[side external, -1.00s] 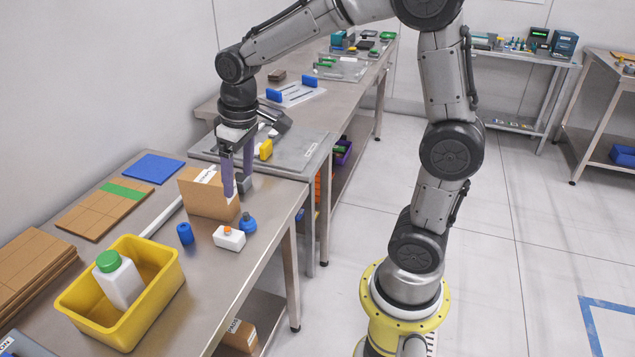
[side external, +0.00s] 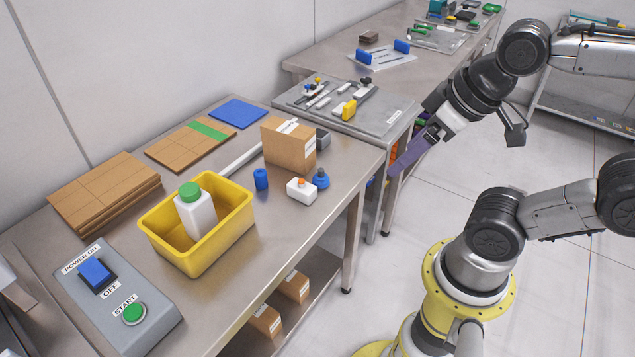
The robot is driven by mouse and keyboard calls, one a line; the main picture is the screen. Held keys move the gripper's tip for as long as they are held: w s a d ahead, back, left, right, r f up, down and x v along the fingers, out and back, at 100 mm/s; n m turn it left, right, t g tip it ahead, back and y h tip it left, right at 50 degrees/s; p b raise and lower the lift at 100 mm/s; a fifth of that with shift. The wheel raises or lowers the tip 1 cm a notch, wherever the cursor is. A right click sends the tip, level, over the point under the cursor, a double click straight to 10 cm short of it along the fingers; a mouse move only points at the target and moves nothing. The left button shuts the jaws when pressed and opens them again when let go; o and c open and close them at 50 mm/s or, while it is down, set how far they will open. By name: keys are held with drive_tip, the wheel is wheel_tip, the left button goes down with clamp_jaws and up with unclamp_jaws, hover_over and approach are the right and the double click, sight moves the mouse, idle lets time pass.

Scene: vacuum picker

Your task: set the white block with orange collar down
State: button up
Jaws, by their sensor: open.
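The white block with orange collar (side external: 301,189) rests on the metal table, near its right edge, apart from my gripper. A round blue piece (side external: 321,179) stands close beside it on the right. A blue cylinder (side external: 261,179) stands to its left. My gripper (side external: 394,174) is open and empty, out past the table's right edge, well to the right of the block. Its purple fingers point down and left, and they overlap in this view.
A cardboard box (side external: 287,150) stands behind the block, with a grey block (side external: 322,138) beside it. A yellow bin (side external: 158,243) holds a white bottle with a green cap (side external: 196,213). A control box (side external: 105,308) is at the front left. Bare tabletop lies in front of the block.

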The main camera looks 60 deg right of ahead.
drive_tip(key=w+d+r+n+t, duration=0.1)
drive_tip(key=w+r+t, duration=0.4)
drive_tip(key=w, duration=0.5)
drive_tip(key=n+t, duration=0.2)
drive_tip(key=t, duration=0.2)
hover_over(307, 188)
drive_tip(key=s+a, duration=0.2)
drive_tip(key=s, duration=0.2)
wheel_tip(307, 188, down, 11)
drive_tip(key=s+d+f+m+g, duration=0.1)
drive_tip(key=s+f+m, duration=0.15)
drive_tip(key=f, duration=0.45)
drive_tip(key=s+d+f+m+g, duration=0.1)
drive_tip(key=s+f, duration=0.3)
drive_tip(key=f, duration=0.4)
drive_tip(key=shift+n, duration=0.25)
drive_tip(key=x, duration=0.7)
drive_tip(key=shift+w, duration=0.35)
drive_tip(key=shift+r+x, duration=0.15)
drive_tip(key=shift+x, duration=1.25)
drive_tip(key=shift+r+x, duration=0.1)
drive_tip(key=shift+x, duration=1.3)
drive_tip(key=shift+w, duration=0.15)
drive_tip(key=shift+c, duration=0.3)
